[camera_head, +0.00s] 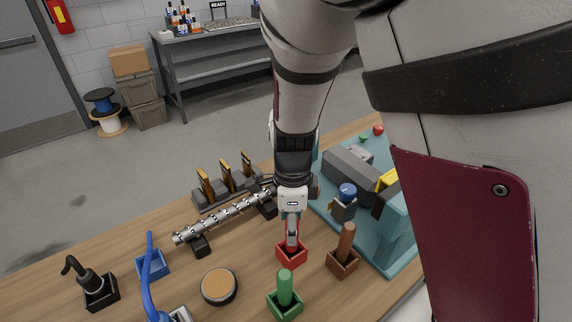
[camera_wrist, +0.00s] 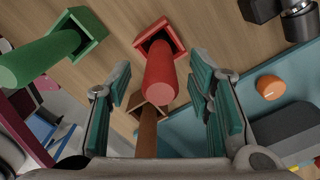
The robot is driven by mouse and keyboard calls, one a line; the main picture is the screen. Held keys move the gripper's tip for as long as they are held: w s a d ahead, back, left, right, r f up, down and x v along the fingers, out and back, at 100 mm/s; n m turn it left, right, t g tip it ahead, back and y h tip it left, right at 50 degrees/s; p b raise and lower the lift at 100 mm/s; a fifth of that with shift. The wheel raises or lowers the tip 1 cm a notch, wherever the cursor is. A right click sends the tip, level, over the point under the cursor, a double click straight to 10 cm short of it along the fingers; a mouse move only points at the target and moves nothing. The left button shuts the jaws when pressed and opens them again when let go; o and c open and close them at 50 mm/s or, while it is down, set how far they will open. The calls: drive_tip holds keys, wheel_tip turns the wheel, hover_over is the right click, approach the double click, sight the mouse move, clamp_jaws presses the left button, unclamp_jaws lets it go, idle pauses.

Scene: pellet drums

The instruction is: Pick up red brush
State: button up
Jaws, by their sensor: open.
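The red brush (camera_wrist: 160,78) stands handle up in a red square holder (camera_head: 292,255) on the wooden table. In the wrist view the handle lies between the two teal finger pads of my gripper (camera_wrist: 160,100), with gaps on both sides. The fingers are apart and hold nothing. In the head view my gripper (camera_head: 291,215) is right over the red holder and hides most of the brush handle.
A green brush (camera_head: 285,288) and a brown brush (camera_head: 346,240) stand close by in their own holders. A blue brush (camera_head: 150,255) and a black one (camera_head: 85,275) are at left. A camshaft (camera_head: 225,215) lies behind. A teal fixture (camera_head: 390,250) is at right.

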drive_tip(key=shift+f+b, duration=1.15)
drive_tip(key=shift+f, duration=0.4)
clamp_jaws()
